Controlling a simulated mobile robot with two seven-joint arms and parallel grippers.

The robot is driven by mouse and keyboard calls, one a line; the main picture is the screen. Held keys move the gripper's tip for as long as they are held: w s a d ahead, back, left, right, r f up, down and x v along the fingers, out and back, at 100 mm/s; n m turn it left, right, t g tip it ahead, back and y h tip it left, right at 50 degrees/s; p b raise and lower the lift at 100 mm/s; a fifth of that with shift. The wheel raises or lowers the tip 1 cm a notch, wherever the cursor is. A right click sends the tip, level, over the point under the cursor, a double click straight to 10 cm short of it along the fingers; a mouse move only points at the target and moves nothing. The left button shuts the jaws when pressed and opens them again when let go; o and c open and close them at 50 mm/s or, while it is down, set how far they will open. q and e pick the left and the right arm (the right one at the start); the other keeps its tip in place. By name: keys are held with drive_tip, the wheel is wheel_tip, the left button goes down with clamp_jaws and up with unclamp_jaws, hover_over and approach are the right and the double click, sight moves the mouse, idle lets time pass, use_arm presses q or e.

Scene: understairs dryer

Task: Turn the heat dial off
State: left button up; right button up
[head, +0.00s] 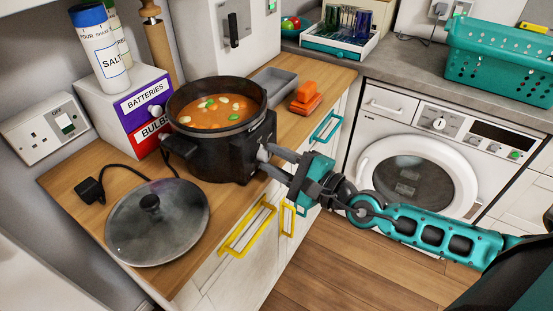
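A black slow cooker (208,146) full of orange soup stands on the wooden counter. Its heat dial (262,154), small and light grey, is on the side facing right, partly hidden by my fingers. My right gripper (266,158) reaches in from the right, with its two grey fingertips apart at the dial. I cannot tell whether they touch or grip it. The dial's pointer and markings cannot be read. My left gripper is not in view.
A glass lid (157,222) lies on the counter in front of the cooker, beside a black plug (90,190). A batteries and bulbs box (127,112) stands behind. Orange sponges (305,98) and a grey tray (274,84) lie to the right. A dryer (427,165) is at the right.

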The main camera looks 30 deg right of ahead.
drive_tip(key=o, duration=0.5)
drive_tip(key=shift+c, duration=0.2)
drive_tip(key=shift+s+d+f, duration=0.15)
drive_tip(key=shift+s+d, duration=0.1)
drive_tip(key=shift+s, duration=0.25)
drive_tip(key=b+v, duration=0.1)
drive_tip(key=v, duration=1)
drive_tip(key=shift+s+d, duration=0.2)
drive_tip(key=shift+s, duration=0.15)
